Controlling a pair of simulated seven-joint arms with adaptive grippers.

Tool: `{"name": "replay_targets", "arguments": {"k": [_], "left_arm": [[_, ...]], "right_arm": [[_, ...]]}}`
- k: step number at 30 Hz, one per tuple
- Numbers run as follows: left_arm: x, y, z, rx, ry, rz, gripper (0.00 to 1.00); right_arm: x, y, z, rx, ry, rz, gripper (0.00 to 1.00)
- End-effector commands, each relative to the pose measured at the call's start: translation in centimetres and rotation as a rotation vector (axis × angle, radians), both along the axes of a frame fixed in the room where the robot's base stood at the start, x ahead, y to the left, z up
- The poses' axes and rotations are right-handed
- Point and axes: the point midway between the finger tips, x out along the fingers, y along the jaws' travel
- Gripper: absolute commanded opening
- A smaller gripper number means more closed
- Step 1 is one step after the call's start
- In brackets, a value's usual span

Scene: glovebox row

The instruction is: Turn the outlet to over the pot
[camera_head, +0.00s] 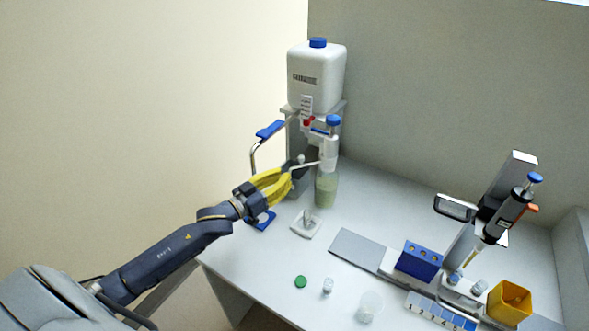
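The dispenser bottle (326,190) holds pale green liquid and has a white pump head with a blue top (333,121). Its thin outlet (308,164) points left from the pump head. My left gripper (295,174), with yellow fingers, is at the outlet's free end. At this size I cannot tell whether the fingers touch or grip it. A white square stand (306,224) with a small upright part is below and right of the gripper. A small clear pot (327,286) stands farther forward, beside a green cap (300,282). My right gripper is not in view.
A large white canister (316,78) stands on a shelf behind the bottle. A blue-ended lever (269,130) is just above my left gripper. A blue rack (420,260), a pipette (508,215), a yellow bin (509,302) and a clear cup (369,306) are to the right.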

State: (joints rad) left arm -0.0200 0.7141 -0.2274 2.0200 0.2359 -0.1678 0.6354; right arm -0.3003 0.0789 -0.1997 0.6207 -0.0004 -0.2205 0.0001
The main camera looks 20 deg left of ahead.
Motion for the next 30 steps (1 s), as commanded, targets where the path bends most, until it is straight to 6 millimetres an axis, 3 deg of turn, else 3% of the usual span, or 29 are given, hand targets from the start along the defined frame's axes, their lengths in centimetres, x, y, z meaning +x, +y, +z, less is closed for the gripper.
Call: {"name": "replay_targets", "arguments": {"k": [5, 9, 13, 18, 20, 23, 27, 30], "left_arm": [[-0.5, -7.5, 0.7, -0.328, 0.009, -0.077, 0.0], [-1.4, -12.7, 4.1, -0.694, -0.018, -0.177, 0.0], [-2.3, -15.5, 8.2, -1.092, -0.063, -0.267, 0.0], [-3.1, -15.5, 12.3, -1.693, -0.145, -0.344, 0.0], [-3.1, -14.8, 12.6, -1.91, -0.172, -0.348, 0.0], [-2.9, -13.6, 11.5, -2.25, -0.213, -0.318, 0.0], [-2.5, -12.5, 7.8, -2.633, -0.249, -0.211, 0.0], [-2.4, -12.1, 4.8, -2.821, -0.266, -0.114, 0.0]], "right_arm": [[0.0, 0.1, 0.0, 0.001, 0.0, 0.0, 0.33], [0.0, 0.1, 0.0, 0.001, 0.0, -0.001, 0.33], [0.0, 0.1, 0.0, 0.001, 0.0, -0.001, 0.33], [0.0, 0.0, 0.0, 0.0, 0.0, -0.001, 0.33], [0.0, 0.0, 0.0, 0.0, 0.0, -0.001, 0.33], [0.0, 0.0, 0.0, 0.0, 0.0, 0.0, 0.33], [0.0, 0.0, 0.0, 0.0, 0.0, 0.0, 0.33], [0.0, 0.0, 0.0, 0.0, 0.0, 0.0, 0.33]]}}
